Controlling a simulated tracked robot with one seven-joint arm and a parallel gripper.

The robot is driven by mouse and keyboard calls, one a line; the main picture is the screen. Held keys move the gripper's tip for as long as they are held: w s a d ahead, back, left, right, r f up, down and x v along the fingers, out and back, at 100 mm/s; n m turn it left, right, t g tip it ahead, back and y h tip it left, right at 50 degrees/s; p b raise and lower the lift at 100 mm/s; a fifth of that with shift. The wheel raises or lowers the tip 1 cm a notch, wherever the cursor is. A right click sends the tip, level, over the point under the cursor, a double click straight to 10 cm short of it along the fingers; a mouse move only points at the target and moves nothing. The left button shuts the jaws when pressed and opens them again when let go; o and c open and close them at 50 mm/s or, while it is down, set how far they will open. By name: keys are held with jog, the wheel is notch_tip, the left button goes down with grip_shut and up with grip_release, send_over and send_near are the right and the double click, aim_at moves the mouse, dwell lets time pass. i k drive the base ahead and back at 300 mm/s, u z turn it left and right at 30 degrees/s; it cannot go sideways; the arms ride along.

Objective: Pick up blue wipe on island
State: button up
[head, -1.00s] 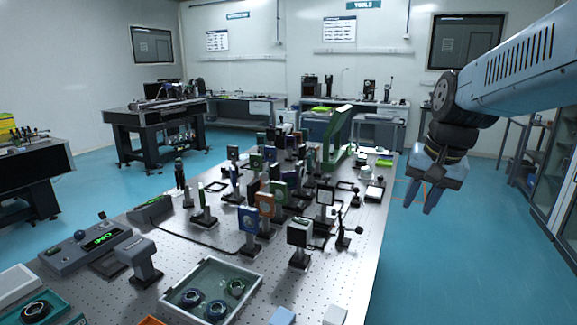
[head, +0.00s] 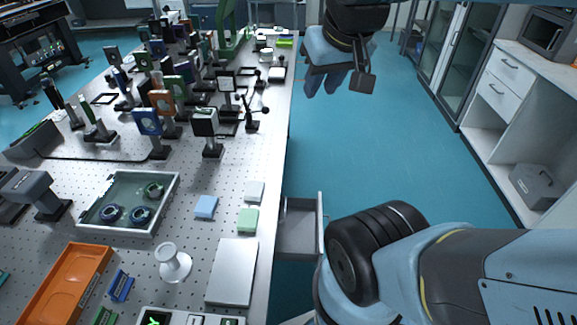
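The blue wipe (head: 206,206) is a small light-blue square lying flat on the perforated top of the island (head: 190,246). It lies right of the grey tray. A white wipe (head: 254,191) and a pale green wipe (head: 248,219) lie just right of it, apart from it. My gripper (head: 325,88) is at the top of the head view, beyond the island's right edge and over the blue floor. Its fingers point down, look apart and hold nothing visible. It is well away from the blue wipe, farther back and to the right.
A grey tray (head: 85,226) with several round mounts, a white spool-shaped stand (head: 173,264), a silver plate (head: 232,272) and an orange tray (head: 62,287) surround the wipes. Several post-mounted optics stand farther back. An open drawer (head: 303,226) juts from the island's right side.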

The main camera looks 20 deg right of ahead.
aim_at(206, 207)
jog(key=u, duration=1)
jog(key=k, duration=1.9)
jog(key=z, duration=0.85)
jog(key=i, duration=1)
